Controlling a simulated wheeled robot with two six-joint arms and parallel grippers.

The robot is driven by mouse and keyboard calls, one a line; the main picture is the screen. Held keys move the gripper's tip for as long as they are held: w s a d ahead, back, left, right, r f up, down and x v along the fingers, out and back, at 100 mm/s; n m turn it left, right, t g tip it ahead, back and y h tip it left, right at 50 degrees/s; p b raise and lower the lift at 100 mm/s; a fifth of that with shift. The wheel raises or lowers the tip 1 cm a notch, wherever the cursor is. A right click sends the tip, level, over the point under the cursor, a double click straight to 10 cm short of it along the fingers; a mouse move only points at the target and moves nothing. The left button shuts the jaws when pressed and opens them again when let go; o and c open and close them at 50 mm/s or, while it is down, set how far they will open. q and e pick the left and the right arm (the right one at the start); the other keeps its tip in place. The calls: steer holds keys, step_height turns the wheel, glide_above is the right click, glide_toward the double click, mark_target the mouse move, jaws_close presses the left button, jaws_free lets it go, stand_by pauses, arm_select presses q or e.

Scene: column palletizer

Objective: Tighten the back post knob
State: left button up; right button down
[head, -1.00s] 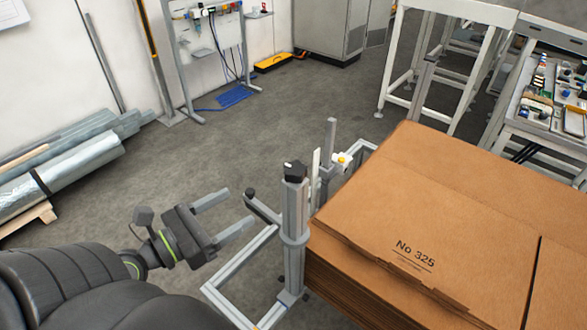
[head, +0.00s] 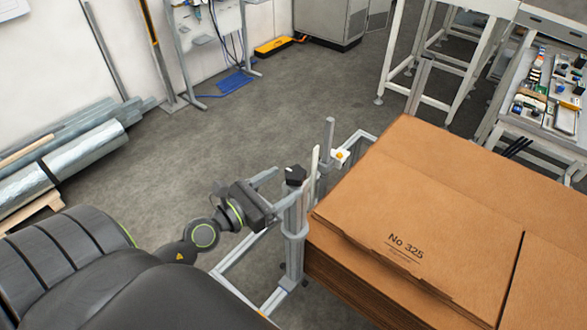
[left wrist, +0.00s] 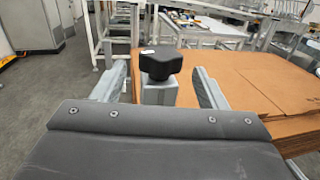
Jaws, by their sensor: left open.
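The black knob (head: 296,174) sits on top of the upright grey metal post (head: 293,245) beside the cardboard stack. My left gripper (head: 285,186) reaches in from the left with its fingers at the post top. In the left wrist view, the black knob (left wrist: 160,62) and the post's top part (left wrist: 158,93) show between the two open fingers of my left gripper (left wrist: 160,80), with gaps visible on both sides. The wrist body hides the lower post in that view. My right gripper is not in view.
A tall stack of flat brown cardboard (head: 415,215) stands right of the post. Metal-wrapped rolls (head: 75,155) lie at left. The floor between is clear.

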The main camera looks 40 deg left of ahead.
mark_target(286, 183)
arm_select(q)
steer(key=shift+p+x, duration=0.45)
steer(key=shift+x, duration=1.65)
steer(key=shift+f, duration=0.1)
steer(key=c, duration=0.9)
